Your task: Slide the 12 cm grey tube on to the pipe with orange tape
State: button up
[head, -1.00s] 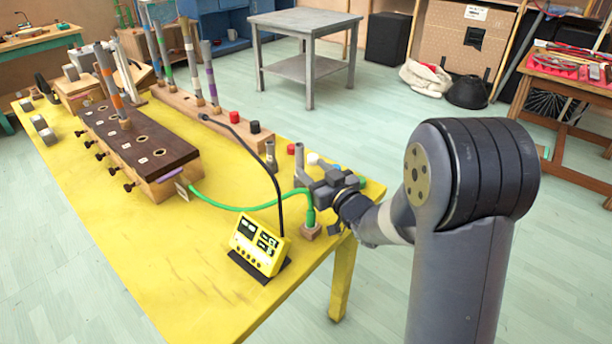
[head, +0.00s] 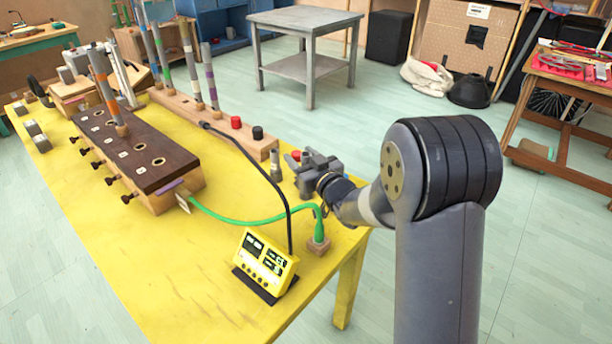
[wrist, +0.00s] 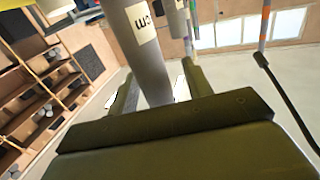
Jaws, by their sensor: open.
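The pipe with orange tape (head: 105,88) stands upright in the dark-topped wooden block (head: 150,165) at the left of the yellow table. My gripper (head: 306,162) is at the table's far right edge, low over the top. It is open. In the wrist view a grey tube (wrist: 150,65) with a white label stands between the fingers (wrist: 160,92); "cm" shows, but I cannot read its number. I cannot tell whether the fingers touch it. A second grey tube (head: 275,164) stands just left of my gripper; a labelled tube also shows behind in the wrist view (wrist: 178,22).
A wooden rail (head: 225,128) holds several taped pipes between the block and my gripper.

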grip_shut()
dwell(0.4)
